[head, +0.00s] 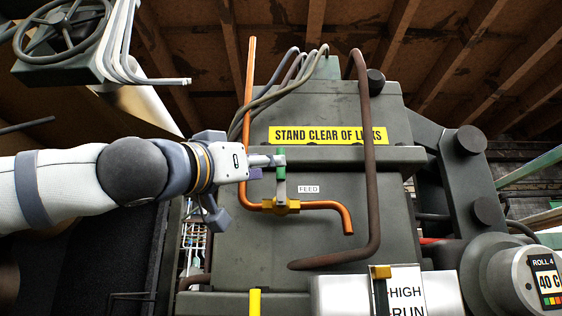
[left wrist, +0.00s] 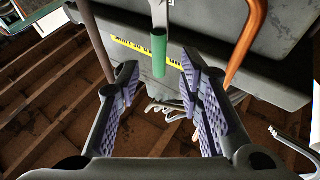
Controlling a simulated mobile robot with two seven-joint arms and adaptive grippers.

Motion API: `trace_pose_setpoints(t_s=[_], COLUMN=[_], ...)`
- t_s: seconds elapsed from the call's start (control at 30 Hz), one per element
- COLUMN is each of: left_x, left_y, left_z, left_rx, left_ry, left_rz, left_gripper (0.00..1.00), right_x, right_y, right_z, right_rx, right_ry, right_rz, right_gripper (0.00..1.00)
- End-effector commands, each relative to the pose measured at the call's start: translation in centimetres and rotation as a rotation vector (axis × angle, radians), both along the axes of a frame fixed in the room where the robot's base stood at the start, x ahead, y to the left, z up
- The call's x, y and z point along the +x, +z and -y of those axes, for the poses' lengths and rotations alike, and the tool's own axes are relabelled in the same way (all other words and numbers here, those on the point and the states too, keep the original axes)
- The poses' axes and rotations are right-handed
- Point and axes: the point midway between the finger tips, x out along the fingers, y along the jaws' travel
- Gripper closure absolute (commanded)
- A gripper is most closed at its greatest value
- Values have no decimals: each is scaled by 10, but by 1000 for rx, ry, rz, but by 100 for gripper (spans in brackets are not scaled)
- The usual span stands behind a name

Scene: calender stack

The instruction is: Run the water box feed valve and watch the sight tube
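The feed valve (head: 281,206) has a brass body on an orange pipe (head: 322,205), beside a small FEED label (head: 308,189). Its lever stands upright with a green grip (head: 281,172). My left gripper (head: 268,161) reaches in from the left at the grip, and one finger covers part of it. In the left wrist view my left gripper (left wrist: 158,78) is open, with its purple-padded fingers apart. The green grip (left wrist: 159,58) shows between the fingertips, with a gap on each side. I cannot make out a sight tube for certain. My right gripper is not in view.
A rusty brown pipe (head: 372,150) runs down right of the valve. The grey machine (head: 350,110) carries a yellow warning sign (head: 328,135). Cables (head: 262,98) hang behind the orange pipe. A handwheel (head: 63,28) is at upper left, a ROLL 4 gauge (head: 546,280) at lower right.

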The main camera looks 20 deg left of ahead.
Motion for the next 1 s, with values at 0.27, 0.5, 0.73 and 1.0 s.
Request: trace_pose_setpoints(t_s=[0.27, 0.5, 0.73, 1.0], left_x=[46, 52, 52, 53], left_y=[20, 24, 24, 23], left_z=[16, 18, 18, 18], left_rx=[0, -1, -1, -1], left_ry=[1, 1, 1, 2], left_rz=[0, 2, 2, 2], left_gripper=[66, 66, 93, 100], right_x=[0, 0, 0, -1], right_y=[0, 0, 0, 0], right_z=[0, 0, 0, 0], right_rx=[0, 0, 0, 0], right_ry=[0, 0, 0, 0], right_rz=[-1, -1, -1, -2], right_gripper=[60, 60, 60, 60])
